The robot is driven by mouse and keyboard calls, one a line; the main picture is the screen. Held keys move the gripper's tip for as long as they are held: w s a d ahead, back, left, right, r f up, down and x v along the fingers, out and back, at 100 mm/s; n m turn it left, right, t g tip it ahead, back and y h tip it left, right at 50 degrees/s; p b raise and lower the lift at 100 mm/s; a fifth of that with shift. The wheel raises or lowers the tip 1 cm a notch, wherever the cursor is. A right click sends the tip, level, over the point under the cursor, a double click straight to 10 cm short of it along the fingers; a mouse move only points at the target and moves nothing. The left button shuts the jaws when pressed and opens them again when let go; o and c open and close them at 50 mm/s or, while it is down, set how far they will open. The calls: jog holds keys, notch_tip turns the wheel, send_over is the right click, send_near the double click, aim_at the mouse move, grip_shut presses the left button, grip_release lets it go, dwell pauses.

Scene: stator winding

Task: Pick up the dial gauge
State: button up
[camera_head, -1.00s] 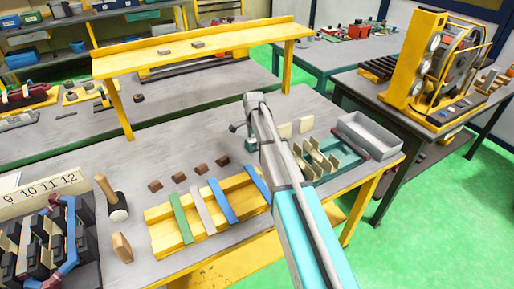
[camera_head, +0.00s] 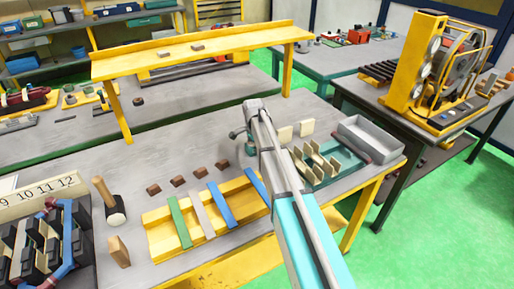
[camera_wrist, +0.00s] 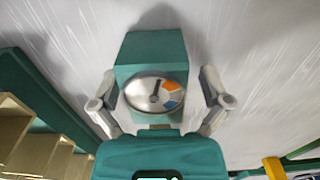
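The dial gauge (camera_wrist: 155,92) is a teal block with a round face, a dark needle and orange and blue sectors. It stands on the grey bench in the middle of the wrist view. My gripper (camera_wrist: 160,82) is open, with one grey finger on each side of the gauge. A gap shows between the right finger and the dial; the left finger looks close to the dial's edge, and I cannot tell whether it touches. In the head view my arm largely hides the gauge and the fingers.
A teal tray with cream slotted pieces (camera_head: 318,162) stands close right of my arm, with a grey bin (camera_head: 368,138) beyond. A yellow tray with coloured strips (camera_head: 160,240), brown blocks and a mallet (camera_head: 108,200) lie left. The bench behind the gauge is clear.

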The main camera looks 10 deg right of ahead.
jog(key=c, duration=1)
jog(key=shift+r, duration=0.15)
jog(key=shift+c, duration=0.2)
notch_tip(320, 180, up, 2)
jog(key=shift+r+p, duration=0.1)
jog(key=shift+p, duration=1.15)
jog(key=s+a+r+p, duration=0.2)
jog(key=s+r+p, duration=0.8)
jog(key=s, duration=0.3)
jog(key=shift+s+r+p, duration=0.25)
jog(key=shift+s+p, duration=0.05)
jog(key=shift+s, duration=0.1)
jog(key=shift+a, duration=0.1)
jog(key=shift+s, duration=0.25)
